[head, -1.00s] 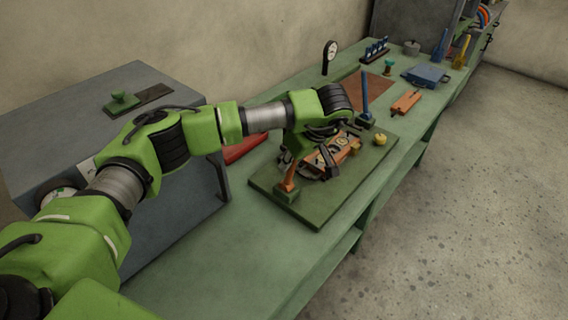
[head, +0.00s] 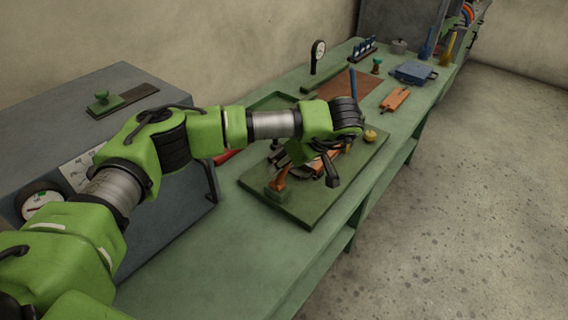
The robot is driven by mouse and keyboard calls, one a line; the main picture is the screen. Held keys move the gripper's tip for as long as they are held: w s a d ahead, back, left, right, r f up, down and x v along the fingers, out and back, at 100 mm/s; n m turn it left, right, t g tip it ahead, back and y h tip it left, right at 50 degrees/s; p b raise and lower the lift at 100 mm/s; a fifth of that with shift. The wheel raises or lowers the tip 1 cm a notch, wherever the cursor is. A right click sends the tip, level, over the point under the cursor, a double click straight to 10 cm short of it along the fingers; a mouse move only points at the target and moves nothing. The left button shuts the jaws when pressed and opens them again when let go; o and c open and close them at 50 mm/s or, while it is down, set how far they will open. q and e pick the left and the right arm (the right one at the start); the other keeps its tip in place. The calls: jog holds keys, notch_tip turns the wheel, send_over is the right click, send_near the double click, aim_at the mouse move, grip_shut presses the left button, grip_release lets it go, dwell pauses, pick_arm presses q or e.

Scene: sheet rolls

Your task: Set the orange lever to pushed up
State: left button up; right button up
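The orange lever (head: 279,181) stands on a small base near the front left corner of the green board (head: 300,211). It leans up and to the right, and my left gripper hides its upper end. My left gripper (head: 304,164) is just above and to the right of the lever. Its dark fingers look spread apart, with nothing visibly held. I cannot tell whether a finger touches the lever. My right gripper is not in view.
An orange plate lies partly hidden under my gripper. A grey cabinet (head: 150,100) stands on the left. The bench front (head: 215,265) is clear.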

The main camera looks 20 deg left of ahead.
pick_arm(q)
jog(key=v, duration=1.2)
